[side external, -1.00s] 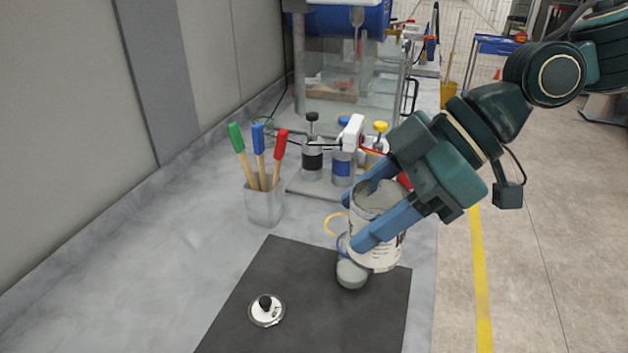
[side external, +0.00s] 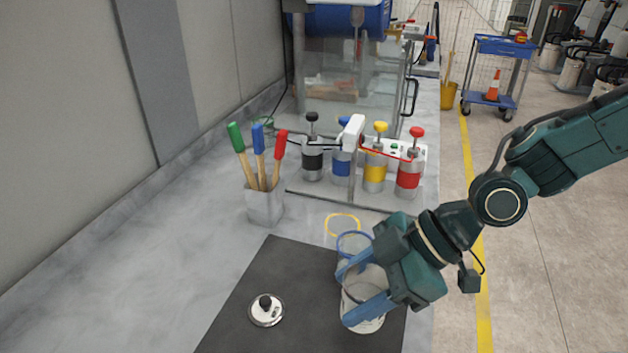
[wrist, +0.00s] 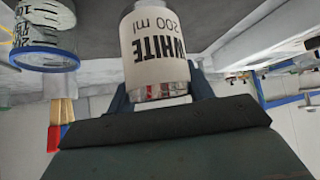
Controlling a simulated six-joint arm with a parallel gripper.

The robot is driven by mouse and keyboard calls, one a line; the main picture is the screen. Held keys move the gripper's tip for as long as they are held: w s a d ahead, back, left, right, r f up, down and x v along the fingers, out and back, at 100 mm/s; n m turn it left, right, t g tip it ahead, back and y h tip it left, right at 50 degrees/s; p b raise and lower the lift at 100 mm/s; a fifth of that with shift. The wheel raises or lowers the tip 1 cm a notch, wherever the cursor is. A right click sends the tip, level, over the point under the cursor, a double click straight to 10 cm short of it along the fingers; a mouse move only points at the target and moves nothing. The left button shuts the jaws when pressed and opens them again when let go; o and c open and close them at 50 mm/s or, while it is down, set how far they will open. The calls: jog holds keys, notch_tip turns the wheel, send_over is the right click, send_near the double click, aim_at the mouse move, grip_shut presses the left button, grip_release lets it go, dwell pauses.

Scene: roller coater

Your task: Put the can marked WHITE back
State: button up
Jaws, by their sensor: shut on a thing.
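The white can (side external: 365,288) is held between the two blue fingers of my gripper (side external: 346,297), low over the front right of the dark mat (side external: 285,270). Its open top faces up and it looks about upright. I cannot tell whether its base touches the mat. In the wrist view the can (wrist: 155,55) shows the print WHITE and 200 ml, upside down. A yellow ring (side external: 342,217) lies on the bench just behind the mat.
A clear beaker with a blue rim (side external: 354,236) stands right behind the can, partly hidden; its scale shows in the wrist view (wrist: 45,30). A round piece with a black knob (side external: 266,311) lies on the mat. Behind are a tool cup (side external: 264,207) and several coloured canisters (side external: 375,172).

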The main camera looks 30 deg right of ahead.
jog(key=shift+f, duration=1.3)
jog(key=shift+f, duration=1.9)
jog(key=o, duration=1.1)
jog(key=shift+f, duration=0.1)
jog(key=shift+s+d+r, duration=0.1)
jog(key=shift+d+r, duration=0.3)
jog(key=shift+r, duration=0.15)
jog(key=v, duration=1.1)
jog(key=shift+f, duration=0.1)
